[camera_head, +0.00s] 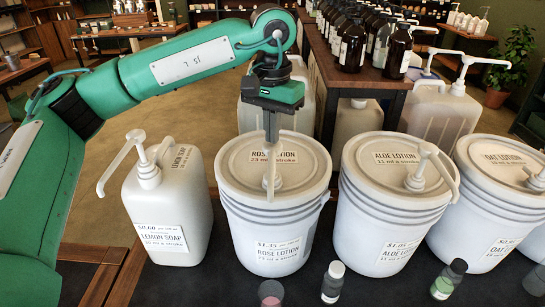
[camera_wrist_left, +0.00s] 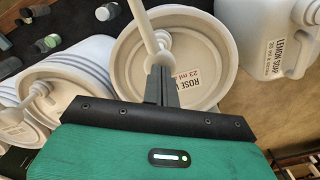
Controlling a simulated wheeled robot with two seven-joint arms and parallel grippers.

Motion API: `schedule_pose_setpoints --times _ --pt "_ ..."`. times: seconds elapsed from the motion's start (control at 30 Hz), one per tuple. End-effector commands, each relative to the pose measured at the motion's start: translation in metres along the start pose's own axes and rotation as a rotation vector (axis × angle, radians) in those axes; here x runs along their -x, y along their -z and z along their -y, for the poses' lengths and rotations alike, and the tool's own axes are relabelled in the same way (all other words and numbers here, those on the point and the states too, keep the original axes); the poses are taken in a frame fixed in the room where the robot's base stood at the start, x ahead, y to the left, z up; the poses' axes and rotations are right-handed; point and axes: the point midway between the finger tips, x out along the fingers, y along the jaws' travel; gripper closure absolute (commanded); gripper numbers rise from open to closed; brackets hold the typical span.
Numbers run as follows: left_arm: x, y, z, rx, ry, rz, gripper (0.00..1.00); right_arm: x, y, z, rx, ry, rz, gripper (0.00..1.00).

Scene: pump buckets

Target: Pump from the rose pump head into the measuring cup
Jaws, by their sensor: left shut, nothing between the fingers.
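The rose lotion bucket (camera_head: 275,215) is a white tub with a lid, standing at the centre of the head view. Its white pump head (camera_head: 272,183) is on the lid, and its spout shows in the left wrist view (camera_wrist_left: 146,28). My left gripper (camera_head: 271,140) points straight down above this pump, shut and empty. In the left wrist view its fingertips (camera_wrist_left: 160,78) overlap the pump head; I cannot tell whether they touch. My right gripper is out of view.
The lemon soap jug (camera_head: 165,215) stands left of the rose bucket. The aloe bucket (camera_head: 390,215) and oat bucket (camera_head: 490,215) stand to its right, with pumps on top. Small capped bottles (camera_head: 333,282) line the dark front surface. Brown bottles (camera_head: 352,45) stand behind.

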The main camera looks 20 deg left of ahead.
Motion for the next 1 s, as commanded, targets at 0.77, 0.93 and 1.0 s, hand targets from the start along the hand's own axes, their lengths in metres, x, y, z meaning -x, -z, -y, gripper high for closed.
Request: schedule_pose_setpoints --times 0.77,0.93,1.0 --pt "-0.036 0.000 0.000 -0.001 0.001 0.003 1.00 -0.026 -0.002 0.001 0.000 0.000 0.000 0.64" --pt "-0.046 -0.001 0.000 -0.001 0.001 0.004 1.00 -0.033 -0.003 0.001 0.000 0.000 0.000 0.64" --pt "-0.050 -0.001 0.000 -0.001 0.000 0.005 1.00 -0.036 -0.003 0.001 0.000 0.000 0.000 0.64"
